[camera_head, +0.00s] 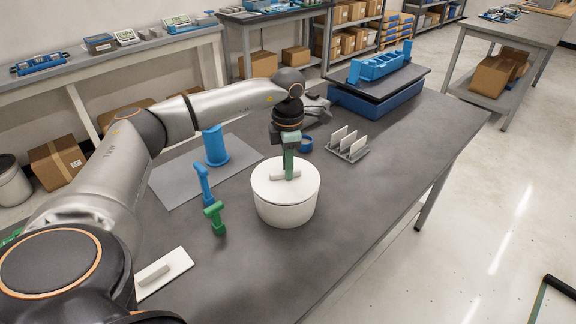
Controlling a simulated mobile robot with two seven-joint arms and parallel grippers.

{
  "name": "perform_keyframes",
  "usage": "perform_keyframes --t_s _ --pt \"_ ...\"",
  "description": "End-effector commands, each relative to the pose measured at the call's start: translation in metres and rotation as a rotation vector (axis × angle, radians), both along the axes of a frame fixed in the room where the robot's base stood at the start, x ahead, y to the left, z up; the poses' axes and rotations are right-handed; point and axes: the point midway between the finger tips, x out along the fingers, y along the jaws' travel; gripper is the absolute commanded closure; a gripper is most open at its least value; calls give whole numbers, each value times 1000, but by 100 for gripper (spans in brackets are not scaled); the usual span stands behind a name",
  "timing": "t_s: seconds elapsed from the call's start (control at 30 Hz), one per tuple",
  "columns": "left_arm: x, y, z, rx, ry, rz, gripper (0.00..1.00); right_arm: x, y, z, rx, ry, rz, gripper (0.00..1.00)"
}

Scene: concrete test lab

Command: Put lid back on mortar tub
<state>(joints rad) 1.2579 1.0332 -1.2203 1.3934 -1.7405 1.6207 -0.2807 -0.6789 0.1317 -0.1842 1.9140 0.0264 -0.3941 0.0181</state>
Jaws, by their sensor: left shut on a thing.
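The mortar tub (286,211) is a round white tub standing on the grey table. Its white lid (305,187) lies level over the tub's mouth, with a short bar handle on top. The lid's edge lines up closely with the tub's rim; I cannot tell whether a thin gap is left between them. My left gripper (289,176) points straight down from above, its green fingers shut on the lid's handle. The fingers hide the middle of the handle. The inside of the tub is hidden by the lid. My right gripper is not in view.
A white float (163,272) lies nearer. Table right of the tub is clear.

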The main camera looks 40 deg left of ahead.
Motion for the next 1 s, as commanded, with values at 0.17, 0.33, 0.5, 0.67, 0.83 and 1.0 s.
perform_keyframes --t_s 0.17,0.33,0.5,0.67,0.83,1.0 --pt "0 0 0 0 0 0 100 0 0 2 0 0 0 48" --pt "0 0 0 0 0 0 100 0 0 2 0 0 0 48" --pt "0 0 0 -1 -1 0 79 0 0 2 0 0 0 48" --pt "0 0 0 -1 -1 0 61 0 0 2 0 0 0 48" --pt "0 0 0 -1 -1 0 48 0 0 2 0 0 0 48" --pt "0 0 0 0 0 0 43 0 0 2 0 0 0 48"
